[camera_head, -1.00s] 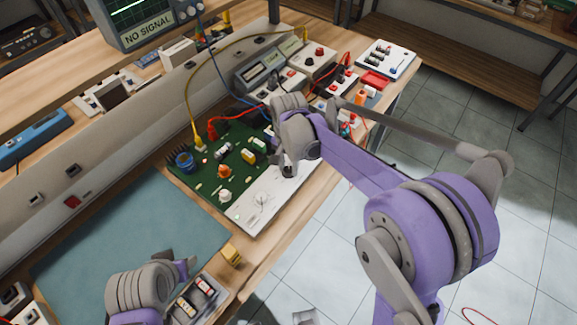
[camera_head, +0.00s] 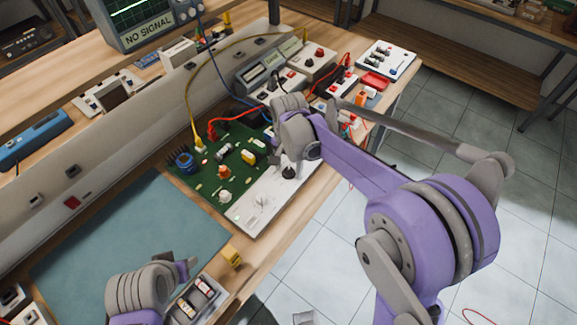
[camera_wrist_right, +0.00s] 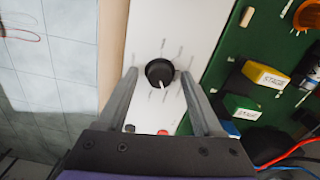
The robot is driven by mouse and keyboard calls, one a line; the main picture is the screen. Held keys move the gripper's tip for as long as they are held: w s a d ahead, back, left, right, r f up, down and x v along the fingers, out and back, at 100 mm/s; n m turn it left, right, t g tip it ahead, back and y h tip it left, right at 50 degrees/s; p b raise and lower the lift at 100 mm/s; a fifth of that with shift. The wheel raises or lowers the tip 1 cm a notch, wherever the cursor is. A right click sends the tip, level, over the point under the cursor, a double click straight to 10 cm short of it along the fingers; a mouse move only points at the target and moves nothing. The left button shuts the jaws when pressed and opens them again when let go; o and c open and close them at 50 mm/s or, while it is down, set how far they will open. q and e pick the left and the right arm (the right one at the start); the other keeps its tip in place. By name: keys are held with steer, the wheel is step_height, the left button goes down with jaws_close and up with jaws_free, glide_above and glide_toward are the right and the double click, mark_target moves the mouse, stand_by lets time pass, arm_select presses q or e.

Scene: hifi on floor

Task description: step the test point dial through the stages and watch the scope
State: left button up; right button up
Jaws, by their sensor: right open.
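The test point dial is a black knob (camera_head: 288,173) on a white panel (camera_head: 258,207) beside a green circuit board (camera_head: 212,178). In the right wrist view the knob (camera_wrist_right: 160,72) has a white pointer aimed toward the bottom of the picture, slightly right. My right gripper (camera_wrist_right: 159,78) is open, its fingers on either side of the knob in that view, with visible gaps. In the head view the right gripper (camera_head: 291,160) is just above the knob. The scope (camera_head: 150,18) reads "NO SIGNAL" with a green trace. My left gripper (camera_head: 178,262) is over the bench front; its opening is unclear.
A yellow cable (camera_head: 187,98) and a red lead (camera_head: 230,120) run to the board. Several instrument boxes stand behind the right arm. A teal mat (camera_head: 130,235) lies clear at left. A small tray (camera_head: 203,295) of parts is near the left gripper.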

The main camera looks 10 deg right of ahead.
mark_target(289, 170)
arm_select(q)
steer(key=shift+w+r+p, duration=0.1)
steer(key=shift+r+p, duration=0.25)
steer(key=shift+r, duration=0.1)
arm_select(e)
step_height(289, 170, up, 11)
steer(key=shift+s+f, duration=0.1)
arm_select(q)
steer(key=shift+w+r, duration=0.1)
steer(key=shift+r, duration=0.05)
arm_select(e)
steer(key=s+d+f+n+t, duration=0.2)
steer(key=s+f+n, duration=0.1)
steer(key=s, duration=0.7)
steer(key=s+d+f+n+t, duration=0.3)
steer(key=s+n, duration=0.2)
steer(key=s, duration=0.6)
steer(key=shift+f+n, duration=0.3)
arm_select(q)
steer(key=shift+c, duration=0.2)
stand_by(3.5)
